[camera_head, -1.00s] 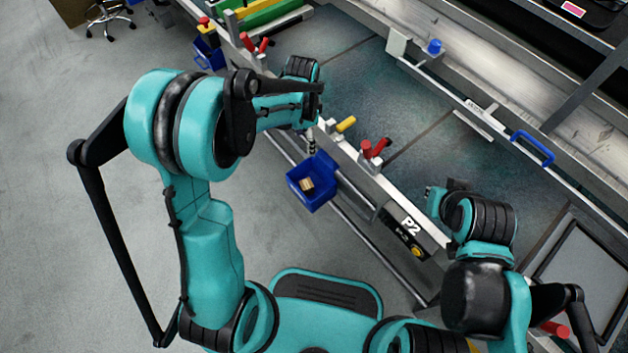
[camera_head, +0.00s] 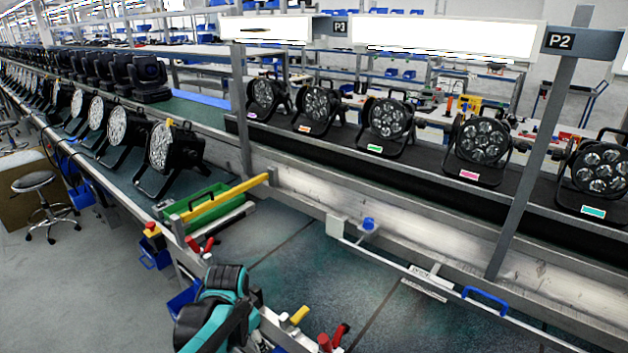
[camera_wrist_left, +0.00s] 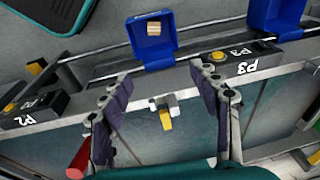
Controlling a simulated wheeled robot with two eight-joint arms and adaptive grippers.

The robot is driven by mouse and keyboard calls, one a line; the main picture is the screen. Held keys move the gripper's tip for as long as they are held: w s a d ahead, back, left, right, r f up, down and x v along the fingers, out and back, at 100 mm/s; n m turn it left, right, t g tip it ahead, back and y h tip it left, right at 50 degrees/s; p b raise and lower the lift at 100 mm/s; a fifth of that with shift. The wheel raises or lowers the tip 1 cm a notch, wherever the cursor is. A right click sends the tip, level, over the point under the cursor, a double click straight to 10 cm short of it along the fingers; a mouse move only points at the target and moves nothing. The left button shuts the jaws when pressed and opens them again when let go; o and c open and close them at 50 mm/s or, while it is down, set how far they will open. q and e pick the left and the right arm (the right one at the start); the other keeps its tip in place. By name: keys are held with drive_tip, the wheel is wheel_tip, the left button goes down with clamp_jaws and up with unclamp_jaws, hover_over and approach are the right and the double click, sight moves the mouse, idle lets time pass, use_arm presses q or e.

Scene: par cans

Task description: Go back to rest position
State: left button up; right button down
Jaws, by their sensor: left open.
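My left arm (camera_head: 218,308) shows at the lower left of the head view, over the front edge of the workbench. Its fingertips are hidden there. In the left wrist view my left gripper (camera_wrist_left: 160,112) is open, its two dark finger pads wide apart with nothing held between them. Behind the gap are the bench's front rail (camera_wrist_left: 142,88) and a yellow-handled tool (camera_wrist_left: 166,119). My right gripper is not in view.
A blue bin (camera_wrist_left: 150,42) with a small tan block hangs off the rail. Red-handled tools (camera_head: 334,338) sit along the bench edge. A green tray (camera_head: 196,202) lies on the bench. Par cans (camera_head: 387,117) line the shelf behind. The bench middle (camera_head: 310,265) is clear.

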use_arm(q)
drive_tip(key=s+a+r+n+t, duration=0.1)
drive_tip(key=s+r+n+t, duration=0.1)
drive_tip(key=s, duration=0.4)
drive_tip(key=s+r+n+t, duration=0.3)
drive_tip(key=s+n, duration=0.2)
drive_tip(key=s, duration=0.1)
drive_tip(key=shift+s+a+r, duration=0.15)
drive_tip(key=shift+s+a, duration=0.2)
drive_tip(key=shift+a, duration=0.05)
idle(0.3)
